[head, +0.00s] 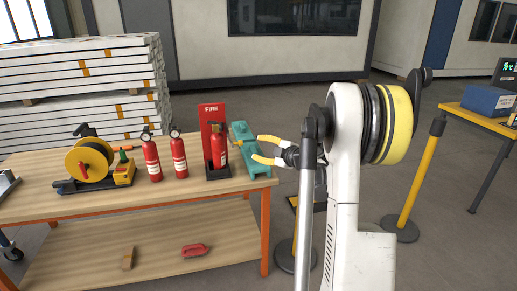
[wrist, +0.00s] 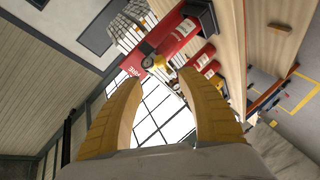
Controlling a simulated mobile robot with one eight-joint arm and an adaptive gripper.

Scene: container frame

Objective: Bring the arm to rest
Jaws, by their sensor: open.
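My gripper (head: 262,150) is open, with two yellow fingers spread apart and nothing between them. In the head view it is at the right end of the wooden workbench (head: 100,208), close to the teal object (head: 241,136). I cannot tell whether it touches that object. In the wrist view my gripper (wrist: 165,100) shows its fingers apart, with windows and the red extinguishers behind. My white arm stands upright on the right side of the head view and hides part of the floor.
A fire extinguisher (head: 219,147) stands on a red FIRE stand (head: 211,112). Two more extinguishers and a yellow cable reel (head: 88,160) are on the bench. A yellow post (head: 420,185) and a yellow table (head: 480,119) are right of my arm. Floor shows behind the bench.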

